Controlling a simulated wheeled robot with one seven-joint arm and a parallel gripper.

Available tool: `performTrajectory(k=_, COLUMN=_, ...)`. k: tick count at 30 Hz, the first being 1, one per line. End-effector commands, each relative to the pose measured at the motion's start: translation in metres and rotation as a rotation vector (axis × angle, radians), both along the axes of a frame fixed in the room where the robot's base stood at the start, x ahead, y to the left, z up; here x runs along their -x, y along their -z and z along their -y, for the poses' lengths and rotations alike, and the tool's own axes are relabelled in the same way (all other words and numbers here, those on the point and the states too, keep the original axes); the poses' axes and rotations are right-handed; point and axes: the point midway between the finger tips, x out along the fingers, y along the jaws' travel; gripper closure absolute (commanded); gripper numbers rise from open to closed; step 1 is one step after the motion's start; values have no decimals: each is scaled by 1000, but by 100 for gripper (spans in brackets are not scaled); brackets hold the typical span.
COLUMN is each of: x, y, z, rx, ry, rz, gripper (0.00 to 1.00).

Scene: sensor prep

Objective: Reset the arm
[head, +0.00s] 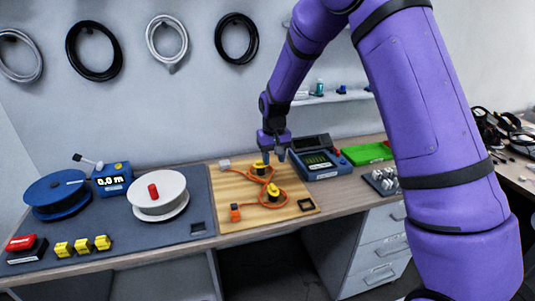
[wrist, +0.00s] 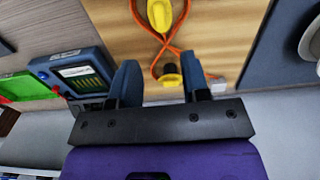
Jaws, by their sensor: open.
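My purple arm reaches over the bench from the right. My gripper (head: 273,160) is above the wooden board (head: 236,185), near the back yellow-topped post. In the wrist view its two fingers (wrist: 160,80) are apart, with nothing held between them. An orange cable (head: 252,204) runs in a figure-eight around two yellow-topped posts on the board. The front post (head: 273,191) shows clearly; the back post (head: 259,167) is next to the gripper. In the wrist view one yellow top (wrist: 160,14) is ahead of the fingers, and the other post (wrist: 170,78) shows between them.
A blue meter (head: 318,162) stands close to the right of the gripper, with a green tray (head: 367,154) beyond it. On the left mat are a white reel (head: 172,205), a blue reel (head: 56,190) and yellow blocks (head: 83,246). Cable coils hang on the wall.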

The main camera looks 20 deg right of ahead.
Motion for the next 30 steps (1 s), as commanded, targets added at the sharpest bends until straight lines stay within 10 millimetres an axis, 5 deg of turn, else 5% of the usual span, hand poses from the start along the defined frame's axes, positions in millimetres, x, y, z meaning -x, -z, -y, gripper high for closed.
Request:
performTrajectory(k=5, x=2, y=-5, z=1, rx=-1, ry=0, rz=5, gripper=57)
performTrajectory(k=11, x=21, y=-53, z=9, rx=-14, ry=4, rz=45, gripper=57)
performTrajectory(k=21, x=90, y=-155, z=30, rx=-34, ry=10, rz=145, gripper=57)
performTrajectory(k=30, x=167, y=-219, z=47, rx=-41, ry=11, rz=233, gripper=57)
